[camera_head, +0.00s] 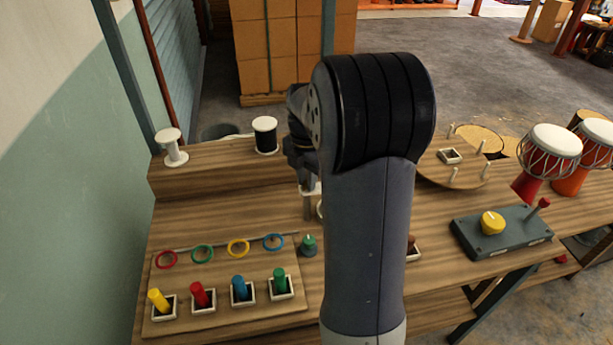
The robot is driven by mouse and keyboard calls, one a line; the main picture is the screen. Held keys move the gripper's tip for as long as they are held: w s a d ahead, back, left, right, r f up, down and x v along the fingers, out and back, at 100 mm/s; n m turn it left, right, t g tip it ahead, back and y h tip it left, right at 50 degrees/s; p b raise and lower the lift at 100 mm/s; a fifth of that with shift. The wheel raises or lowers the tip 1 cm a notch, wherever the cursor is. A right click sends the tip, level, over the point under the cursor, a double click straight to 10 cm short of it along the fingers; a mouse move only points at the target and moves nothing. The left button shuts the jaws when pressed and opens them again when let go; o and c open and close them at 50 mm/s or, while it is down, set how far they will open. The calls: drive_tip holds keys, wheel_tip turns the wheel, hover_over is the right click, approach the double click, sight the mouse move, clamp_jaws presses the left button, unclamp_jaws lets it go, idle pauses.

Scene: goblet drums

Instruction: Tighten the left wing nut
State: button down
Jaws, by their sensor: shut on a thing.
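My gripper (307,190) points down at the table's middle, just left of my arm, which blocks much of the view. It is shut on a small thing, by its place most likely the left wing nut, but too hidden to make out. Below the jaws a small pale metallic part and a bit of a ring stand at the table, partly behind my arm. No second wing nut can be made out. Whether the nut sits tight cannot be told.
A wooden board (230,313) with coloured pegs and rings lies front left. A small green knob (308,244) stands close to my gripper. Two spools, white (173,147) and black (265,135), stand behind. At right are a control box (500,238), a round board (430,172) and goblet drums (548,155).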

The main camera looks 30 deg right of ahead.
drive_tip(key=m+p, duration=0.1)
drive_tip(key=m, duration=0.5)
drive_tip(key=shift+p, duration=0.4)
drive_tip(key=m+p, duration=0.1)
drive_tip(key=m, duration=0.5)
drive_tip(key=shift+w, duration=0.1)
drive_tip(key=m+p, duration=0.1)
drive_tip(key=m, duration=0.4)
drive_tip(key=shift+m, duration=0.4)
drive_tip(key=m, duration=0.6)
drive_tip(key=shift+d, duration=0.1)
drive_tip(key=m, duration=0.5)
drive_tip(key=shift+m+p, duration=0.4)
drive_tip(key=m, duration=0.6)
drive_tip(key=shift+d, duration=0.1)
drive_tip(key=m, duration=0.5)
drive_tip(key=shift+m, duration=0.4)
drive_tip(key=m, duration=0.5)
drive_tip(key=shift+m, duration=0.3)
